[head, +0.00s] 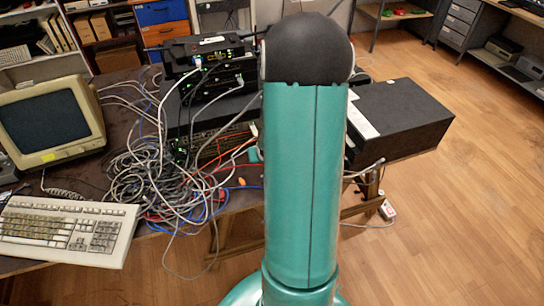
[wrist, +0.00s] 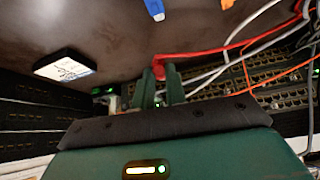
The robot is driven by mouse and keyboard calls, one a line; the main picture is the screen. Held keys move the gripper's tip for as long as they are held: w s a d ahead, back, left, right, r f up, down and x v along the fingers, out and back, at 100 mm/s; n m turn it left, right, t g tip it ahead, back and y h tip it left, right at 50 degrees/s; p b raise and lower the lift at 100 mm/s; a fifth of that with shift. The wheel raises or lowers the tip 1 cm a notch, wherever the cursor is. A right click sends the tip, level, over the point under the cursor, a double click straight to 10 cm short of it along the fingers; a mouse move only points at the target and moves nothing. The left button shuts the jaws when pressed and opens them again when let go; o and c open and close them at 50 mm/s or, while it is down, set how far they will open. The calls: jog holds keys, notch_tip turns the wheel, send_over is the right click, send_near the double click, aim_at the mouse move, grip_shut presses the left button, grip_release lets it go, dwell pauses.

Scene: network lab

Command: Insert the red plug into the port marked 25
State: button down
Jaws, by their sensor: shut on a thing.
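In the wrist view my gripper (wrist: 161,76) has its two green fingers close together in front of a rack unit with rows of ports (wrist: 262,97). The red cable (wrist: 205,55) runs to the fingertips, and they are shut on its end. The red plug itself is mostly hidden between the fingers. I cannot tell whether its tip touches a port. The number 25 is not legible in either view. In the head view my arm hides most of the gripper and the plug, and the stacked network gear (head: 212,105) stands behind.
A blue plug (wrist: 155,9) and a black box with a white label (wrist: 66,67) show in the wrist view. Grey cables cross the ports at right. In the head view a cable tangle (head: 165,175), a keyboard (head: 65,228) and a monitor (head: 50,120) crowd the table.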

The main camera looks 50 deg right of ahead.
jog(key=shift+n, duration=0.6)
jog(key=w+a, duration=0.4)
jog(key=w, duration=0.1)
jog(key=w+a, duration=0.2)
jog(key=w, duration=0.1)
jog(key=shift+w+r, duration=0.15)
jog(key=shift+w+d, duration=0.4)
jog(key=shift+w, duration=0.3)
jog(key=shift+w+d, duration=0.45)
jog(key=shift+w, duration=0.2)
jog(key=shift+w+d, duration=0.4)
jog(key=shift+w, duration=0.3)
jog(key=shift+w+d, duration=0.45)
jog(key=shift+w, duration=0.3)
jog(key=c, duration=1.3)
grip_release()
jog(key=shift+c, duration=0.2)
jog(key=v, duration=1.3)
jog(key=shift+s+d+r, duration=0.2)
jog(key=shift+s+r, duration=0.15)
jog(key=shift+s, duration=0.05)
